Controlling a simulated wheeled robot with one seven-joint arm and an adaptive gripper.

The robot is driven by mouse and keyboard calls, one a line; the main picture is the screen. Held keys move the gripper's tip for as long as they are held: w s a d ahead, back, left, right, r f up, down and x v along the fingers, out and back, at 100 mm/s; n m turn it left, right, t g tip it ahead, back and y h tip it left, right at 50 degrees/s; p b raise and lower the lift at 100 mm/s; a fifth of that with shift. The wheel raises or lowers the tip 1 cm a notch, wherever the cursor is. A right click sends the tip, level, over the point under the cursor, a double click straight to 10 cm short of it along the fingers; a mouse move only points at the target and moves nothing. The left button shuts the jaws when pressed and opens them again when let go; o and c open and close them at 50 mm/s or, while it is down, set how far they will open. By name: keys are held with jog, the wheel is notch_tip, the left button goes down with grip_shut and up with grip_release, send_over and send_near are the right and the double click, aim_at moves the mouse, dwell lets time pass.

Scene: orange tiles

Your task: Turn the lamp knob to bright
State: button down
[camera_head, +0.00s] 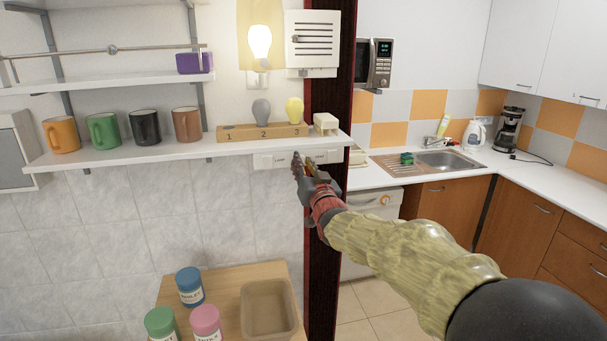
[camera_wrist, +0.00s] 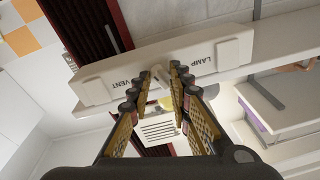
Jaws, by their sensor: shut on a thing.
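The lamp (camera_head: 260,42) is a lit bulb on the wall above the shelf. A white control panel (camera_head: 268,161) is fixed just under the shelf. In the wrist view the panel (camera_wrist: 220,52) carries the words LAMP on the right and VENT on the left. My gripper (camera_head: 304,167) is at the panel in the head view. In the wrist view my gripper (camera_wrist: 160,74) is shut on a small pale knob (camera_wrist: 161,88) between the two labels. The fingers hide most of the knob, so its setting cannot be read.
The shelf (camera_head: 110,157) above holds mugs (camera_head: 102,130) and a numbered wooden block (camera_head: 235,134) with bulbs. A dark post (camera_head: 328,235) stands close beside my gripper. A table below holds jars (camera_head: 189,286) and a tray (camera_head: 268,288). A white vent (camera_head: 312,39) is on the wall.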

jog(key=shift+a+f+m+h+b, duration=0.1)
jog(key=shift+m+h+b, duration=0.45)
jog(key=shift+m+b, duration=1.85)
jog(key=shift+a+f+m+h+b, duration=0.1)
jog(key=shift+m+h+b, duration=0.5)
jog(key=shift+m, duration=3.45)
jog(key=shift+m+h+b, duration=0.45)
jog(key=shift+m+b, duration=1.1)
jog(key=shift+m, duration=1.7)
jog(key=c, duration=2)
grip_release()
jog(key=shift+o, duration=0.5)
jog(key=shift+r, duration=0.15)
jog(key=shift+s, duration=0.15)
